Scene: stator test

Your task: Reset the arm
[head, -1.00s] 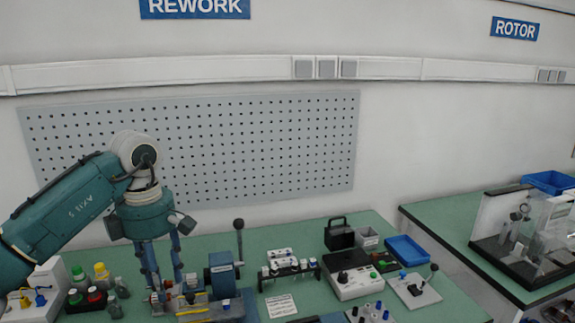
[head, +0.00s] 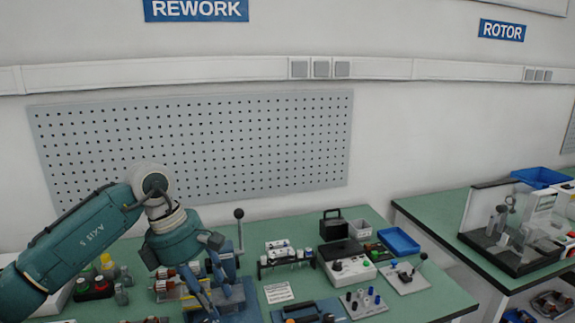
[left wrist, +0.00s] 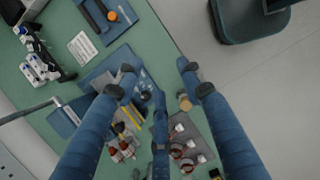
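My left arm (head: 95,230) comes in from the left over the green bench. Its gripper (head: 217,290) points down and to the right, above the front left part of the bench. In the left wrist view the long blue fingers (left wrist: 159,75) are spread apart with nothing between their tips. Below them are a blue fixture and a grey mat (left wrist: 185,125) with copper-wound parts. My right gripper is in neither view.
The green bench (head: 390,298) holds a test box (head: 350,268), a rack of white parts (head: 283,258), a black case (head: 333,225), a blue tray (head: 399,241) and bottles (head: 108,266). A second bench (head: 430,215) stands at right. A pegboard (head: 200,150) hangs behind.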

